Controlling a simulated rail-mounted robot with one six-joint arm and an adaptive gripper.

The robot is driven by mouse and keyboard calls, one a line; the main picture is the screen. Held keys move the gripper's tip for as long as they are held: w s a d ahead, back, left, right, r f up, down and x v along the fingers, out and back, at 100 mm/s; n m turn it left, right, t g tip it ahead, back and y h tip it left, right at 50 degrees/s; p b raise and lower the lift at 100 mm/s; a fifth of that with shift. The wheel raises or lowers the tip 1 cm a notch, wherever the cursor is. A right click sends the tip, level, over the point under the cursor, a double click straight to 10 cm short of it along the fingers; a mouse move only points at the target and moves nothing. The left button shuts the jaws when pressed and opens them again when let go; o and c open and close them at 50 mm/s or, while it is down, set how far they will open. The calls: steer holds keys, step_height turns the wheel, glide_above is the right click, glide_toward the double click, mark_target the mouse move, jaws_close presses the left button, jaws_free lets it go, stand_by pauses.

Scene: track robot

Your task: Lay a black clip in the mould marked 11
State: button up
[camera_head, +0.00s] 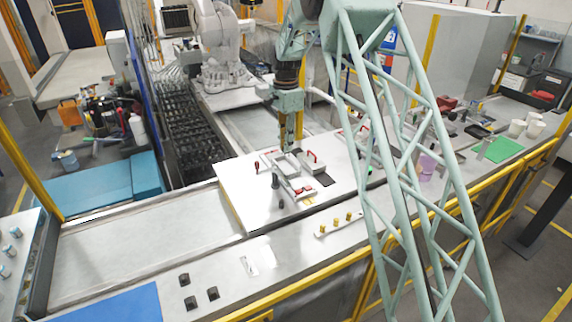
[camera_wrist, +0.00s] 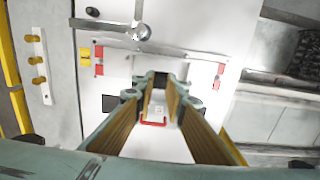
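My gripper (camera_head: 290,142) hangs above the white work board (camera_head: 236,190) in the head view. In the wrist view its two fingers (camera_wrist: 158,92) stand apart with tan inner faces, and a white box with a red handle (camera_wrist: 153,124) shows below between them. I see nothing clearly held. Several small black pieces (camera_head: 212,293) lie on the grey bench at the front; they may be clips, but I cannot tell. Pale mould-like blocks (camera_head: 285,165) sit on the board under the gripper. No number 11 is readable in either view.
A dark upright post (camera_head: 275,181) stands on the board. A white strip with yellow knobs (camera_head: 348,218) lies in front, also in the wrist view (camera_wrist: 38,65). A green lattice column (camera_head: 392,150) hides part of the bench. White cups (camera_head: 534,128) stand far right.

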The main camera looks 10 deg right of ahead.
glide_above(286, 169)
steer(key=shift+w+f, duration=0.15)
steer(key=shift+f, duration=2.25)
steer(key=shift+p, duration=0.3)
steer(key=shift+f, duration=1.9)
steer(key=shift+f, duration=0.15)
steer(key=o, duration=0.5)
steer(key=shift+o, duration=0.7)
step_height(286, 169, up, 11)
steer(key=shift+r+b, duration=0.1)
steer(key=shift+b, duration=0.25)
steer(key=shift+r, duration=0.6)
